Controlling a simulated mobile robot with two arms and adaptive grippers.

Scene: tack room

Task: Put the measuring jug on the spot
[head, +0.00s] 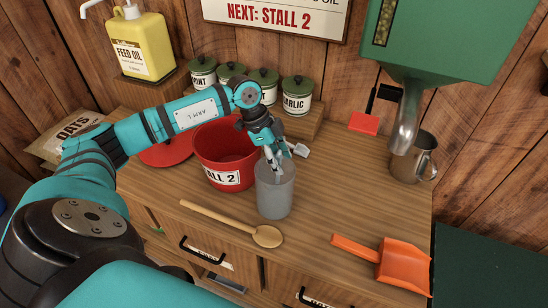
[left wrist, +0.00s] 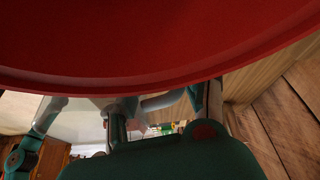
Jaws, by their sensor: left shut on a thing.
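The measuring jug (head: 275,190) is a translucent grey, upright vessel just right of the red bucket, over the wooden counter. My left gripper (head: 274,160) reaches down to its rim from above and is shut on it. I cannot tell whether the jug's base touches the counter. In the left wrist view, pale translucent jug wall (left wrist: 75,118) shows beside the gripper fingers (left wrist: 160,112). I cannot make out a marked spot; the jug or arm may hide it. My right gripper is not in view.
The red bucket (head: 221,150) stands close left of the jug. A wooden spoon (head: 230,222) lies in front, an orange scoop (head: 400,264) at front right. A metal mug (head: 408,165) stands beside the green hopper's spout (head: 405,120). Counter (head: 340,200) right of the jug is clear.

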